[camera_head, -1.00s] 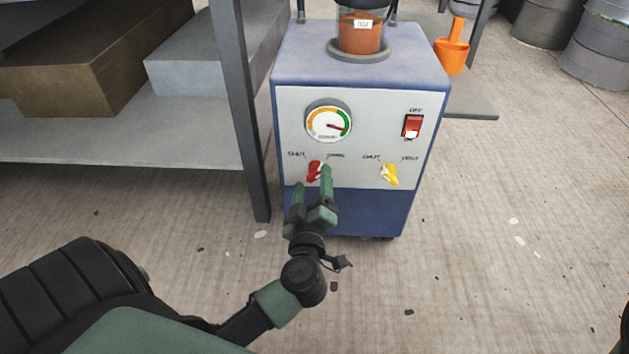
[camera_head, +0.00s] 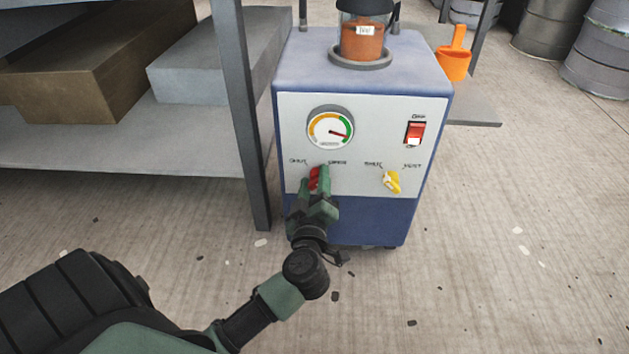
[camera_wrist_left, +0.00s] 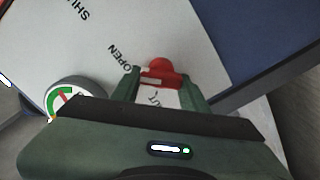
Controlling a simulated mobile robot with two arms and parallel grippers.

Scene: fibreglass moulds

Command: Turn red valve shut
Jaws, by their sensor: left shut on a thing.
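The red valve (camera_head: 314,179) is a small handle on the light front panel of a blue machine (camera_head: 361,154), between two printed labels. In the left wrist view the red valve (camera_wrist_left: 160,73) shows between the fingertips, with the printed word OPEN beside it. My left gripper (camera_head: 316,187) is shut on the red valve, one green finger on each side. The fingers partly hide the handle, and its exact angle is hard to tell. My right gripper is out of view.
A yellow valve (camera_head: 391,181) sits right of the red one, below a red switch (camera_head: 414,133). A round gauge (camera_head: 330,129) is above the red valve. A grey shelf post (camera_head: 240,115) stands close on the left. The floor at right is mostly clear.

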